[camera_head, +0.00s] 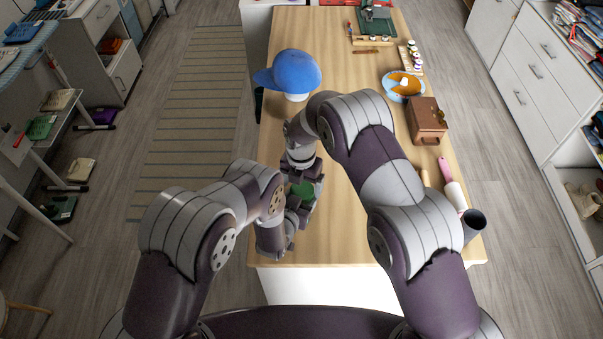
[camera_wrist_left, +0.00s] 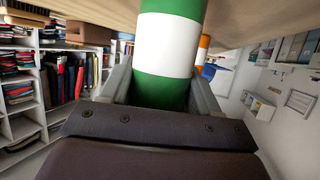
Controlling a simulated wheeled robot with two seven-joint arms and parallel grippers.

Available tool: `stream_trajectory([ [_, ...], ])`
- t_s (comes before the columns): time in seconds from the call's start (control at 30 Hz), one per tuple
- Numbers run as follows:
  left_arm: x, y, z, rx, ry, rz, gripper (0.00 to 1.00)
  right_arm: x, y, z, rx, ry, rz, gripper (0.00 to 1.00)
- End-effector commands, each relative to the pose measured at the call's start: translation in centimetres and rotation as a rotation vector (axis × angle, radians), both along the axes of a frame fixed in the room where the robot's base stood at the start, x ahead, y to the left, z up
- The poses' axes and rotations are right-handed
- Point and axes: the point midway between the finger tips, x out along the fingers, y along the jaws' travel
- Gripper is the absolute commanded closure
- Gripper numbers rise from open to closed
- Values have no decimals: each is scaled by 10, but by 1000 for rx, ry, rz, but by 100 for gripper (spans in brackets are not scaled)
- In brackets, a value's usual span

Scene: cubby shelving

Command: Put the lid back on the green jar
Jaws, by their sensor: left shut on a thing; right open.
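The green jar (camera_wrist_left: 165,88), with a broad white band, fills the middle of the left wrist view between the two fingers of my left gripper (camera_wrist_left: 160,92). In the head view a green patch (camera_head: 304,189) shows between my two grippers near the table's front; my arms hide most of it. My left gripper (camera_head: 296,212) is shut on the jar. My right gripper (camera_head: 301,172) is open, just beyond the green patch and close to it; whether it touches is hidden. I cannot make out the lid in either view.
On the wooden table (camera_head: 340,225) stand a blue cap (camera_head: 290,72), a blue plate (camera_head: 403,86), a brown box (camera_head: 427,121), a pink-handled thing (camera_head: 446,168) and a dark cup (camera_head: 473,224). An orange-and-white thing (camera_wrist_left: 202,50) shows behind the jar. The table's middle is fairly clear.

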Motion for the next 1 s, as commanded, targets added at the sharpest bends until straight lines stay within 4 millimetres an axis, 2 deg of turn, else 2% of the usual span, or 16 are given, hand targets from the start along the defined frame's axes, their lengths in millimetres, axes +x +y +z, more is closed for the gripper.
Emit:
stream_trajectory([
  [0.13,0,0,0,0,-1,0,100,0,0,-12,1,-1,0,10],
  [0.43,0,0,0,0,-1,0,100,0,0,-14,1,-1,0,10],
  [0.47,0,0,0,0,-1,0,100,0,0,-14,1,-1,0,13],
  [0.6,0,0,0,0,-1,0,100,0,0,-14,1,-1,0,59],
  [0.63,0,0,0,0,-1,0,100,0,0,-14,1,-1,0,67],
  [0.73,0,0,0,0,-1,0,100,0,0,-14,1,-1,0,68],
  [0.77,0,0,0,0,-1,0,100,0,0,-14,1,-1,0,21],
  [0.8,0,0,0,0,-1,0,100,0,0,-14,1,-1,0,8],
  [0.83,0,0,0,0,-1,0,100,0,0,-14,1,-1,0,6],
  [1.0,0,0,0,0,-1,0,100,0,0,-14,1,-1,0,6],
])
